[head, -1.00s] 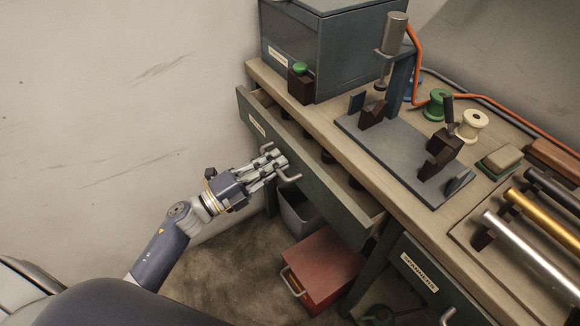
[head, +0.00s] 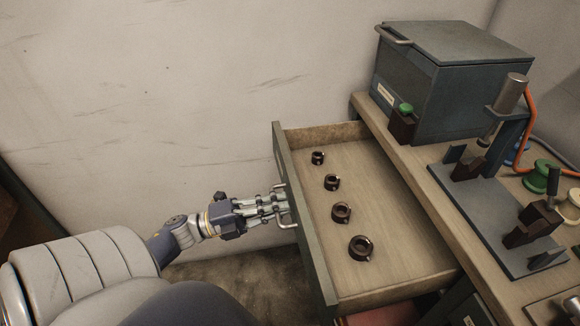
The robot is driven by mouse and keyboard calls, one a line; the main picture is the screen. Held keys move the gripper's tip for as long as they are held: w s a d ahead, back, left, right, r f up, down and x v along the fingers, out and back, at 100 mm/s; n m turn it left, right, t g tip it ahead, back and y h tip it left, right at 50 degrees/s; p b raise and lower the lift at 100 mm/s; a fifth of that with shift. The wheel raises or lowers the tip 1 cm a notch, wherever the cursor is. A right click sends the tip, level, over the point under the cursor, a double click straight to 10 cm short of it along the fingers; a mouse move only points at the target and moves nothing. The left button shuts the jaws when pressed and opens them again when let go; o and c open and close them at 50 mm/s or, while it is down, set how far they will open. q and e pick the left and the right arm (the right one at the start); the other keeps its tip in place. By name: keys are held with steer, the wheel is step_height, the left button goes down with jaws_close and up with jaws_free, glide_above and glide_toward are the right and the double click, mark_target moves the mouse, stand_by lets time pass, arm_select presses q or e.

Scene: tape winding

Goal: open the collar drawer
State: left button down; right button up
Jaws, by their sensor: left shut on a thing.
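The collar drawer (head: 395,268) is pulled well out from the workbench in the head view. Several dark ring-shaped collars (head: 341,212) lie in a row on its pale wooden floor. Its grey-green front (head: 301,228) faces left and carries a metal handle (head: 287,222). My left gripper (head: 280,207) is shut on the handle, at the outer side of the drawer front. The fingers partly hide the handle. My right gripper is not in view.
The workbench top (head: 408,155) holds a grey lidded box (head: 450,85), a block with a green button (head: 405,110) and a press fixture (head: 480,215). A green spool (head: 545,178) stands at the right. A bare wall is behind and left of the drawer.

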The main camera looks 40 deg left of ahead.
arm_select(q)
steer(key=shift+s+f, duration=0.15)
steer(key=c, duration=2)
jaws_free()
steer(key=shift+o, duration=0.2)
steer(key=shift+a, duration=0.1)
steer(key=v, duration=1.2)
